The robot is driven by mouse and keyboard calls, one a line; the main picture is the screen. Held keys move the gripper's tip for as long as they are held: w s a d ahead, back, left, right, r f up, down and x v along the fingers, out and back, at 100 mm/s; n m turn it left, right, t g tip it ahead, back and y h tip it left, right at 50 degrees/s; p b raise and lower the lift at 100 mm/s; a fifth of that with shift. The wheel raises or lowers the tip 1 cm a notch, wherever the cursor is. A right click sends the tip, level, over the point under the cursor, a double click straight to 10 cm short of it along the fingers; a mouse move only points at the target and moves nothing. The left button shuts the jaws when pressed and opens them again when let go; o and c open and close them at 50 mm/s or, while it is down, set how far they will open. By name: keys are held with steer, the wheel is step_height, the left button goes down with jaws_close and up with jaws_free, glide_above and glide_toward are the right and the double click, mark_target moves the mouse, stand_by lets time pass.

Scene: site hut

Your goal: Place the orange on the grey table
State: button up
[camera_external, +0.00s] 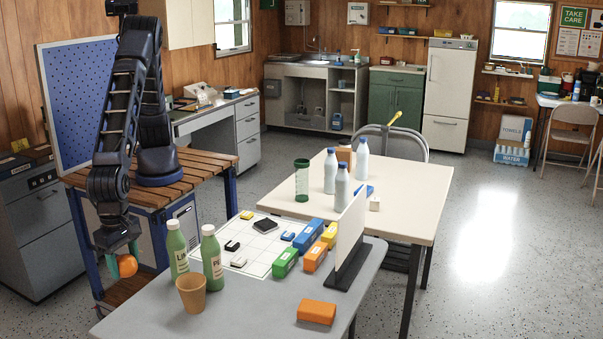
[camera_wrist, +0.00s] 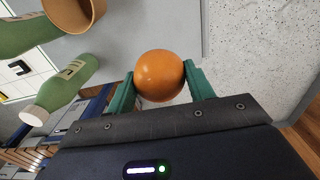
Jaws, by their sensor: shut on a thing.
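The orange (camera_external: 127,265) is held between the green fingers of my gripper (camera_external: 119,264), to the left of the grey table (camera_external: 240,319) in the external view. In the wrist view the orange (camera_wrist: 160,76) sits between both fingertips of my gripper (camera_wrist: 161,85). The grey table (camera_wrist: 130,72) shows behind and left of it there. The orange is apart from the table's left edge in the external view; its exact height against the tabletop is hard to tell.
Two green bottles (camera_external: 212,258) and a brown cup (camera_external: 191,294) stand near the grey table's left end. A white grid sheet (camera_external: 268,258) with small blocks, coloured boxes (camera_external: 316,257) and an upright white panel (camera_external: 350,232) lie beyond. The front middle is clear, left of an orange box (camera_external: 317,312).

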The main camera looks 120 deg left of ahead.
mark_target(127, 272)
step_height(127, 272, down, 15)
steer(key=shift+f, duration=0.15)
stand_by(0.4)
steer(key=shift+f, duration=0.1)
steer(key=o, duration=1)
steer(key=shift+o, duration=0.2)
step_height(127, 272, up, 12)
steer(key=shift+r, duration=0.15)
